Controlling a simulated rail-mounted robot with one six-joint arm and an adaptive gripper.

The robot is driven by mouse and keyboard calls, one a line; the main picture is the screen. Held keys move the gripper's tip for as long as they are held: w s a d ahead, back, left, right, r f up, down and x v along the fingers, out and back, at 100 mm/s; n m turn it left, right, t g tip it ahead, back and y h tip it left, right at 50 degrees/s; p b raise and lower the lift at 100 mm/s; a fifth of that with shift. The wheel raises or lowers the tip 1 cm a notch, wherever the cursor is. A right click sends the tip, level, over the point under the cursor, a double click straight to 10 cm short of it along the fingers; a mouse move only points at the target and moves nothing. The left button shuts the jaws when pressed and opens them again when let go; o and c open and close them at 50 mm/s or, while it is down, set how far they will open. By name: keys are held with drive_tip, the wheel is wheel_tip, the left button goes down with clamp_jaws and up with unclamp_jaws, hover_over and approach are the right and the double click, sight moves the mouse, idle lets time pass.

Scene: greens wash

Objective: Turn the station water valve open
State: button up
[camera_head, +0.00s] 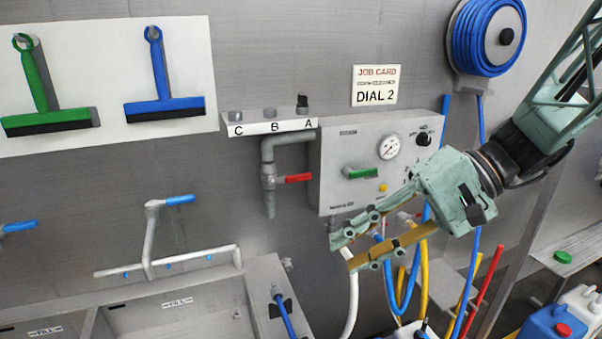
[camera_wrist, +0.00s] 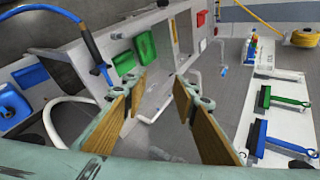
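A grey station panel (camera_head: 335,150) on the wall carries a green lever handle (camera_head: 362,173), a round gauge (camera_head: 389,147) and a black dial knob (camera_head: 423,139). Left of the panel, a grey pipe has a valve with a red lever handle (camera_head: 297,178). Both levers lie roughly horizontal. I cannot tell which is the station water valve. My gripper (camera_head: 346,251) is below the panel, in front of the hoses, with its fingers apart and nothing between them. The wrist view also shows my gripper (camera_wrist: 158,92) open and empty. I cannot make out either lever there.
White, blue and yellow hoses (camera_head: 424,270) hang below the panel near my gripper. A blue hose reel (camera_head: 484,37) is at upper right. A sink (camera_head: 180,310) with a blue-handled tap (camera_head: 180,200) is at lower left. A job card (camera_head: 376,86) reads DIAL 2.

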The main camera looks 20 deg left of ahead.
drive_tip(key=w+a+r+m+t+y+p, duration=0.1)
drive_tip(key=w+a+y+p, duration=0.15)
drive_tip(key=w, duration=0.45)
drive_tip(key=w+a+y+p, duration=0.2)
drive_tip(key=w+a+p, duration=0.15)
drive_tip(key=w, duration=0.45)
drive_tip(key=m+t+y+p, duration=0.2)
drive_tip(key=t+y+p, duration=0.15)
drive_tip(key=p, duration=0.25)
approach(303, 178)
drive_tip(key=s+d, duration=0.2)
drive_tip(key=shift+w+d+r+t, duration=0.1)
drive_tip(key=shift+w+d+t, duration=0.2)
drive_tip(key=shift+w+t, duration=0.25)
drive_tip(key=shift+a, duration=0.15)
drive_tip(key=shift+w+a+p, duration=0.3)
drive_tip(key=shift+a+p, duration=0.3)
drive_tip(key=shift+a, duration=1.65)
drive_tip(key=shift+w+a+p, duration=0.3)
drive_tip(key=shift+a+p, duration=0.35)
drive_tip(key=shift+a, duration=1.55)
drive_tip(key=shift+w+a+p, duration=0.3)
drive_tip(key=shift+a+p, duration=0.3)
drive_tip(key=shift+a, duration=1.65)
drive_tip(key=shift+c, duration=0.2)
clamp_jaws()
